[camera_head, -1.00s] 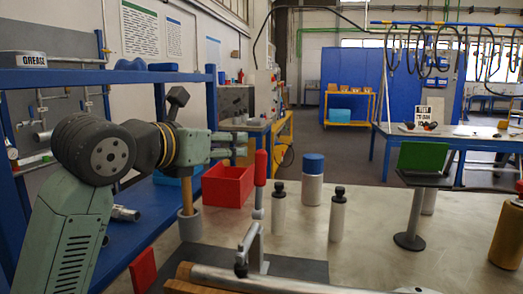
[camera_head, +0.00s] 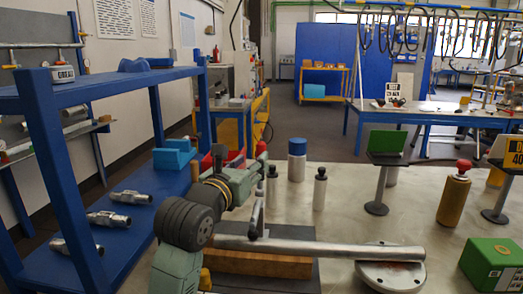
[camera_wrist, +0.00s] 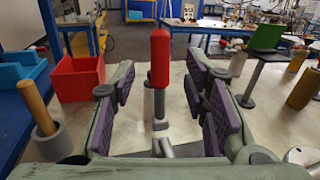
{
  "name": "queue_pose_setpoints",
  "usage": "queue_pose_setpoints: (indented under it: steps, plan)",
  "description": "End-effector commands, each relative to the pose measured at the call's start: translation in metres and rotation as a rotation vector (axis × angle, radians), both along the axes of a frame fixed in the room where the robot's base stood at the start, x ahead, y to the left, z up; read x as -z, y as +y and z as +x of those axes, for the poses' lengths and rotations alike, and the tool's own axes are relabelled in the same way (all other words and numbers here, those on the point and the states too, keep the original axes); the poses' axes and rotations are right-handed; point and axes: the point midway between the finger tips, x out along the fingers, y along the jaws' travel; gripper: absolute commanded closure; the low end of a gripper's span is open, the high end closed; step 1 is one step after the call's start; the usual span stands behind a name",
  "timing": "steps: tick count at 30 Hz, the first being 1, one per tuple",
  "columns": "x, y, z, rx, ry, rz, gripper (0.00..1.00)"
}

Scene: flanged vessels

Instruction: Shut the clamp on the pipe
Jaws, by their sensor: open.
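The clamp stands with its lever upright; its red handle (camera_wrist: 160,58) and metal shaft show between my fingers in the wrist view. In the head view the clamp's metal lower part (camera_head: 256,218) rises beside the near-left end of the silver pipe (camera_head: 325,248). The pipe lies over a wooden block (camera_head: 258,264). My gripper (camera_wrist: 162,95) is open, with purple pads left and right of the red handle, and visible gaps on both sides. In the head view my gripper (camera_head: 248,180) partly covers the handle.
A flange disc (camera_head: 389,275) lies at the pipe's right end. Two black-capped bottles (camera_head: 320,190) and a blue-capped cylinder (camera_head: 297,162) stand behind the clamp. A red bin (camera_wrist: 78,78) and a grey cup with a wooden handle (camera_wrist: 50,142) are at left. The blue shelf (camera_head: 50,140) flanks my arm.

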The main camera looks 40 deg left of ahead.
Motion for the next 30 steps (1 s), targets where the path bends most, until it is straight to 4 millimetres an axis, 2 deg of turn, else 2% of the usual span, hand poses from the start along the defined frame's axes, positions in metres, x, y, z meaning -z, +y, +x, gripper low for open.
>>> queue_pose_setpoints:
  steps: [1,6,12,23,30]
  plan:
    - [-0.003,0.002,0.011,0.003,0.001,-0.001,0.59]
    - [-0.003,0.012,0.041,0.002,0.002,0.000,0.59]
    - [-0.001,0.019,0.064,0.001,0.001,0.001,0.59]
    - [-0.001,0.021,0.069,0.000,0.001,0.002,0.59]
    - [-0.001,0.021,0.069,0.001,0.000,0.001,0.74]
